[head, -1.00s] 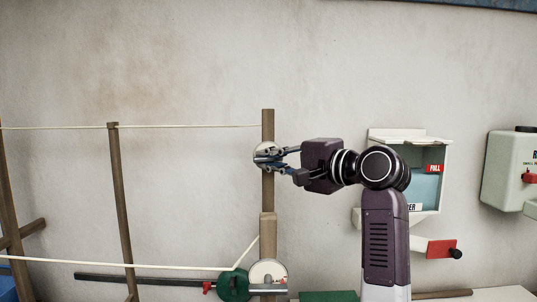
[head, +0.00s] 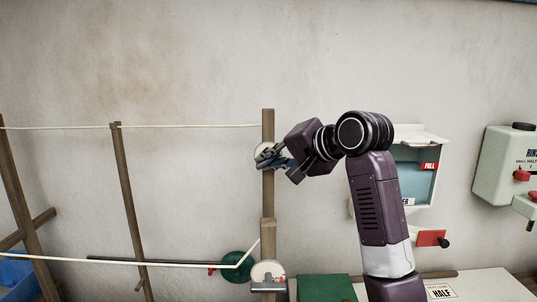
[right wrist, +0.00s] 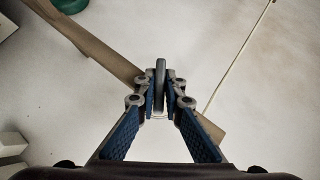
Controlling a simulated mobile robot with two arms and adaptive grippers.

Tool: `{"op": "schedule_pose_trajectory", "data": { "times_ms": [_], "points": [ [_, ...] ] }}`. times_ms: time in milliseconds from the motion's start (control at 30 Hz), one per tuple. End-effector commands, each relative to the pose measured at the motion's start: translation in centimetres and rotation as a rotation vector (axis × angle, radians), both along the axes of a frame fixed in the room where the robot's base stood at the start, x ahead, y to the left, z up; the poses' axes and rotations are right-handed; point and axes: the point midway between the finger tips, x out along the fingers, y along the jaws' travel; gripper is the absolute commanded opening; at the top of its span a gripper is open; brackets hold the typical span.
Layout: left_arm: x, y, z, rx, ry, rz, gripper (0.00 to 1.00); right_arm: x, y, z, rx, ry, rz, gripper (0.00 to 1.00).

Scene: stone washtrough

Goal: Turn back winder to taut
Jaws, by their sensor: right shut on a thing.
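The back winder (head: 262,147) is a pale round disc near the top of the wooden post, mostly hidden behind my gripper. The upper cord (head: 190,126) runs left from the post and looks nearly straight. My right gripper (head: 265,158) reaches it from the right, tilted, with its fingers on the winder. In the right wrist view its fingers (right wrist: 160,97) are closed on both sides of a thin dark upright grip (right wrist: 160,80) of the winder. My left gripper is not in view.
A second winder with a pale dial (head: 267,272) sits lower on the post (head: 268,232), beside a green disc (head: 237,264). A lower cord (head: 120,262) bends up to the post. A wall box (head: 412,175) and a dispenser (head: 507,165) are at right.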

Motion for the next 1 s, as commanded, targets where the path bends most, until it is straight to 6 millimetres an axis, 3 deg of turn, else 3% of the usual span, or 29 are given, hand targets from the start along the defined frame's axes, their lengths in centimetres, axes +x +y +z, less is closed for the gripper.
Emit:
{"op": "schedule_pose_trajectory", "data": {
  "times_ms": [367,400,533,833,1000],
  "points": [
    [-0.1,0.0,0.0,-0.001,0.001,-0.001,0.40,0.1,-0.1,0.0,-0.005,-0.002,-0.002,0.00],
    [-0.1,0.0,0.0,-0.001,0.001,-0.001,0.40,0.1,-0.1,0.0,-0.004,-0.002,-0.002,0.12],
    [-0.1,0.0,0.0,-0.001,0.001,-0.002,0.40,0.1,-0.1,0.0,-0.004,-0.001,-0.002,0.26],
    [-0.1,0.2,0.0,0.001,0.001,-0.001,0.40,-0.1,-0.1,0.1,-0.004,-0.001,-0.001,0.26],
    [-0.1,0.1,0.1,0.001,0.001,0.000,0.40,-1.3,-1.2,0.9,-0.003,-0.002,-0.003,0.26]
  ]
}}
